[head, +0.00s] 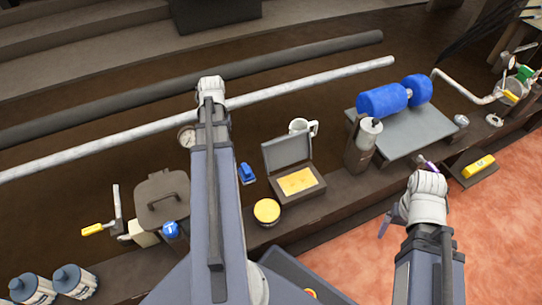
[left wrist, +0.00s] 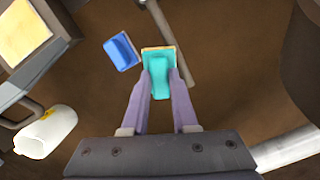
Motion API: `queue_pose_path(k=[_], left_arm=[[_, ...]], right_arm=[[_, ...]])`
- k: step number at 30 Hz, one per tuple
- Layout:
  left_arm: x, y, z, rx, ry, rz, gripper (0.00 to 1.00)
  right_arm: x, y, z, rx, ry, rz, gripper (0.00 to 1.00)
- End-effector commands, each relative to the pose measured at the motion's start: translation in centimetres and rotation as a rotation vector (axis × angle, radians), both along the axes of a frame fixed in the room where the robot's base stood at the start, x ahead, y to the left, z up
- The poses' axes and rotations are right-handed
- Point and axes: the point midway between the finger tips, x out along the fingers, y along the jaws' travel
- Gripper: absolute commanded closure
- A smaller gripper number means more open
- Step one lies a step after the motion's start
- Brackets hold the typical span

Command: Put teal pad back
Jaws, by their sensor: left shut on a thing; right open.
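The teal pad (left wrist: 160,74) shows in the left wrist view, a teal block with a thin tan edge. My left gripper (left wrist: 160,80) is shut on it, with one purple finger at each side. Brown surface shows around the pad; I cannot tell whether it touches that surface. In the head view the pad and the left fingers are hidden by my left arm. A blue pad (left wrist: 121,52) lies beside the teal one; it also shows in the head view (head: 247,174). My right gripper (head: 407,196) is open and empty over the front edge of the bench.
An open case (head: 297,183) with a yellow inside and a round yellow-topped tin (head: 267,211) stand right of my left arm. Blue rollers (head: 383,100) rest on a grey plate (head: 408,133). Long pipes (head: 110,145) lie at the back.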

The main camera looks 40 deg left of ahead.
Motion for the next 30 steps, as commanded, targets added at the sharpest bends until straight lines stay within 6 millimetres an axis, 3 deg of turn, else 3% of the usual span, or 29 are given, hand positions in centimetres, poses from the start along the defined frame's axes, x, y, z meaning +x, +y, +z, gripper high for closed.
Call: queue_pose_path(k=[5,15,24,26,30], left_arm=[[2.8,-1.3,0.0,-0.001,-0.001,-0.006,1.0],[10.7,-5.3,0.0,-0.001,0.0,-0.005,1.0],[16.5,-8.4,0.0,0.0,0.0,-0.004,1.0],[16.0,-8.3,-1.5,0.0,0.0,0.0,1.0],[15.9,-8.3,-2.3,0.0,0.0,0.0,1.0]], right_arm=[[0.0,0.0,0.0,0.0,0.0,0.0,0.11],[0.0,0.0,0.0,0.0,0.0,0.0,0.11],[0.0,0.0,0.0,0.0,0.0,0.0,0.11],[0.0,0.0,-1.5,0.0,0.0,-0.002,0.11],[0.0,0.0,-2.3,0.0,-0.001,-0.005,0.11]])
